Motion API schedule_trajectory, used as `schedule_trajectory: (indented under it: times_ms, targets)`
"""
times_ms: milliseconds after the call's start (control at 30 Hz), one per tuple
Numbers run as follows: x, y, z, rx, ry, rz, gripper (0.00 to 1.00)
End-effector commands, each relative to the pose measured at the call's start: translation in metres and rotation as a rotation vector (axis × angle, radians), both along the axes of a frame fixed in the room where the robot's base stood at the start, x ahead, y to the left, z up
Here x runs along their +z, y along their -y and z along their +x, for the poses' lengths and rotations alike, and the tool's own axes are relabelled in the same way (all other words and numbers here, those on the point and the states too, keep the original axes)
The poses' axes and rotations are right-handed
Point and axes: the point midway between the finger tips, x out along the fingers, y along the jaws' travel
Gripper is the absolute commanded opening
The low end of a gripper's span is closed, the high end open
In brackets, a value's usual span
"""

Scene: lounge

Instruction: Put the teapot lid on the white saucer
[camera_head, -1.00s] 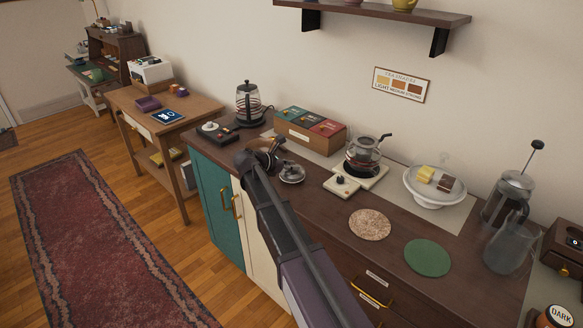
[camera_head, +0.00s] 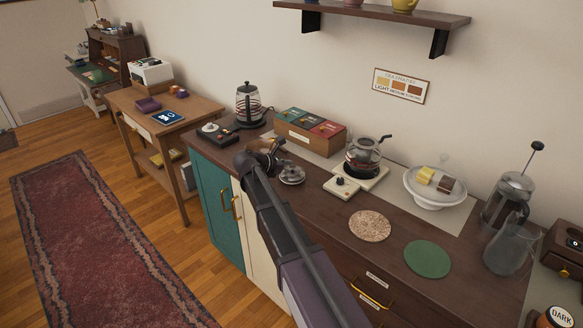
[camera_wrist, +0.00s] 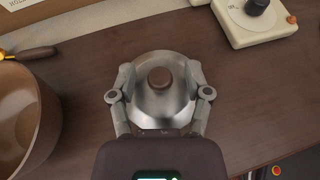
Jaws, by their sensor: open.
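The teapot lid, a shiny silver disc with a brown knob (camera_wrist: 160,78), lies on the dark counter; it also shows in the head view (camera_head: 291,175). My gripper (camera_wrist: 160,80) is open, with one finger on each side of the lid; whether the fingers touch its rim I cannot tell. In the head view my gripper (camera_head: 272,160) is partly hidden by my own arm. I cannot make out a plain white saucer in either view.
A brown pot (camera_wrist: 22,115) stands close left of my gripper in the wrist view. The head view shows a tea box (camera_head: 310,135), a glass pot (camera_head: 364,155), a cake stand (camera_head: 433,190) and a green mat (camera_head: 428,259).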

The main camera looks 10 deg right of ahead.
Motion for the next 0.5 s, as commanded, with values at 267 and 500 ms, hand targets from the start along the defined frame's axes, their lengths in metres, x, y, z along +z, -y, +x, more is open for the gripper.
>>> schedule_trajectory:
  times_ms: [267,500]
  targets:
    - [0.017,-0.027,-0.011,0.001,0.000,0.000,0.64]
    - [0.035,-0.061,-0.024,0.002,0.000,0.000,0.64]
